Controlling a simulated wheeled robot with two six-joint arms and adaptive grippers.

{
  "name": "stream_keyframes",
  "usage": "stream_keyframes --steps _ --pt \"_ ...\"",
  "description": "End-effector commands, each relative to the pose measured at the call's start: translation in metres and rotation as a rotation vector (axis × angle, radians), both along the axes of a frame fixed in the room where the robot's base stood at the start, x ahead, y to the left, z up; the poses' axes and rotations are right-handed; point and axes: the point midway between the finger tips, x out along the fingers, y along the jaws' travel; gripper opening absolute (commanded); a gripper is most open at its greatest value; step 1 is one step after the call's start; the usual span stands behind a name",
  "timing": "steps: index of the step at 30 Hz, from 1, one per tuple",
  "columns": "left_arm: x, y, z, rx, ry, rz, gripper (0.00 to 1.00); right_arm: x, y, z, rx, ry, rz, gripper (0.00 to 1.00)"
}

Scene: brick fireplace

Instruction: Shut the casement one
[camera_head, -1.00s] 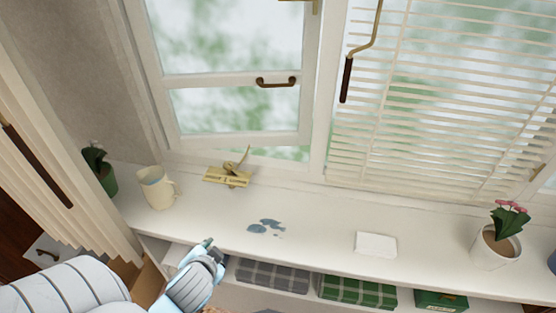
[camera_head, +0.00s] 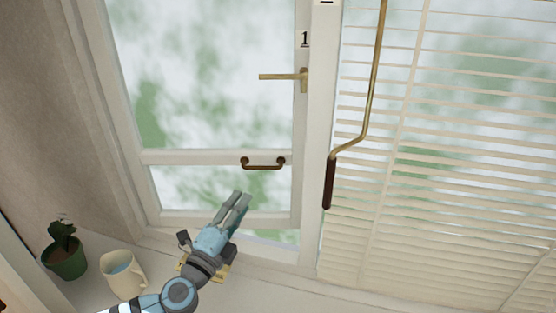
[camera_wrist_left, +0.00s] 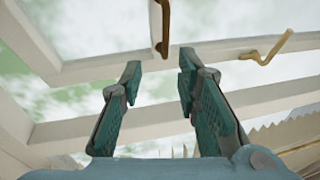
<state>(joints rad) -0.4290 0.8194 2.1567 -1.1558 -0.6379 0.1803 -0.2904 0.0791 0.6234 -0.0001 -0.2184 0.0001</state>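Casement one (camera_head: 148,157) is the left, white-framed window, marked with a "1" near its top right. It stands ajar: a strip of outside shows between its lower right edge and the fixed frame. It carries a brass lever (camera_head: 283,77) pointing left and a brown pull handle (camera_head: 263,166) on its crossbar. My left gripper (camera_head: 241,196) is in front of the lower pane, below the pull handle and apart from it. The left wrist view shows its fingers (camera_wrist_left: 160,67) spread with nothing between them, and the pull handle (camera_wrist_left: 161,28) beyond. My right gripper is out of view.
A brass piece (camera_head: 222,272) on the sill is partly hidden by my left arm. A cream jug (camera_head: 125,280) and a potted plant (camera_head: 66,262) stand on the left. A brass crank with a brown grip (camera_head: 329,183) hangs before the blind (camera_head: 440,200) on the right.

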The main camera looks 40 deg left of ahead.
Motion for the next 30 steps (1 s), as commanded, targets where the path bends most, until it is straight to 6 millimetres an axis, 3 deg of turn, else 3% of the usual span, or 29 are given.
stream_keyframes --steps 5,12,18,23,30 --pt "0.017 0.005 0.005 0.002 -0.003 0.003 0.3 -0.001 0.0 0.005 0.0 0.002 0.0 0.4" --pt "0.082 0.018 0.021 -0.003 -0.005 0.005 0.3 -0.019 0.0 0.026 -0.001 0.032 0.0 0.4" --pt "0.124 0.026 0.024 0.0 -0.002 0.003 0.3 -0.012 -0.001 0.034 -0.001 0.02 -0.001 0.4" --pt "0.138 0.027 0.025 0.0 0.0 -0.001 0.3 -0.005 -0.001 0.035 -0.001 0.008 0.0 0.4" --pt "0.14 0.028 0.024 0.001 -0.001 -0.002 0.3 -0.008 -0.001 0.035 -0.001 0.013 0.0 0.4"
